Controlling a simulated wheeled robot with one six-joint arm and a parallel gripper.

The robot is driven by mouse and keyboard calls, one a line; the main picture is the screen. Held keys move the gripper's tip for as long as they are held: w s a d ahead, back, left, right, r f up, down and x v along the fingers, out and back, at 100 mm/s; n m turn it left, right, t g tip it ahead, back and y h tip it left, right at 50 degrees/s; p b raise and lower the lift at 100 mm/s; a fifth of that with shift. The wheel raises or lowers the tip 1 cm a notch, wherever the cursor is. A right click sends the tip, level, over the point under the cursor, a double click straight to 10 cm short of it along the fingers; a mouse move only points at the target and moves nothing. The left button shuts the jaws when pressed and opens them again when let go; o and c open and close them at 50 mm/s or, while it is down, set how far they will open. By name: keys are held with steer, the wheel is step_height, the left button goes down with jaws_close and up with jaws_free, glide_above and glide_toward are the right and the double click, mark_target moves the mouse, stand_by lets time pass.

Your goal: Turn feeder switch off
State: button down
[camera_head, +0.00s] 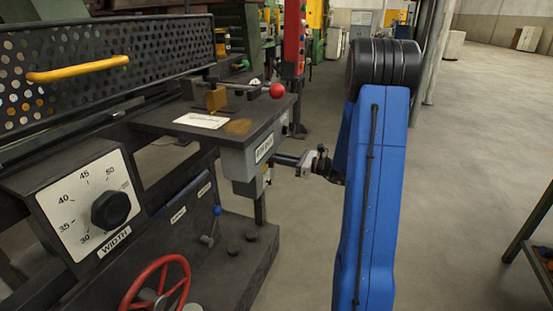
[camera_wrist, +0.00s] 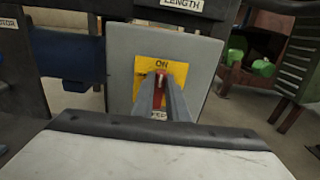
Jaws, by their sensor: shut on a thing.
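The feeder switch is a red handle (camera_wrist: 160,90) on a yellow plate (camera_wrist: 145,68) with "ON" printed at its top. A lower label on the plate is partly hidden by my fingers. The plate sits on the front of a grey box (camera_wrist: 121,62), which also shows in the head view (camera_head: 240,163) under the edge of the machine's table. My gripper (camera_wrist: 164,95) is shut on the red handle, one grey finger on each side. In the head view my gripper (camera_head: 270,174) reaches the box from the right, and its fingertips are mostly hidden there.
A "LENGTH" label (camera_wrist: 181,4) is above the box. The machine carries a width dial (camera_head: 113,209), a red handwheel (camera_head: 157,285), a blue-knobbed lever (camera_head: 216,211) and a red-balled lever (camera_head: 277,91). A dark table (camera_head: 535,240) stands at right. Open floor lies behind my arm.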

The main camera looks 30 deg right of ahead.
steer(key=shift+n, duration=0.3)
steer(key=shift+s+a+f+n, duration=0.2)
steer(key=shift+f+n, duration=0.1)
steer(key=shift+n, duration=2.55)
steer(key=shift+s+a+f+n, duration=0.15)
steer(key=shift+a+f+n, duration=0.1)
steer(key=shift+n, duration=2.65)
steer(key=shift+s+a+f+n, duration=0.2)
steer(key=shift+f+n, duration=0.1)
steer(key=shift+n, duration=2.55)
steer(key=c, duration=1.7)
jaws_free()
steer(key=shift+c, duration=0.2)
steer(key=shift+d, duration=0.1)
steer(key=v, duration=1.7)
steer(key=shift+s, duration=0.2)
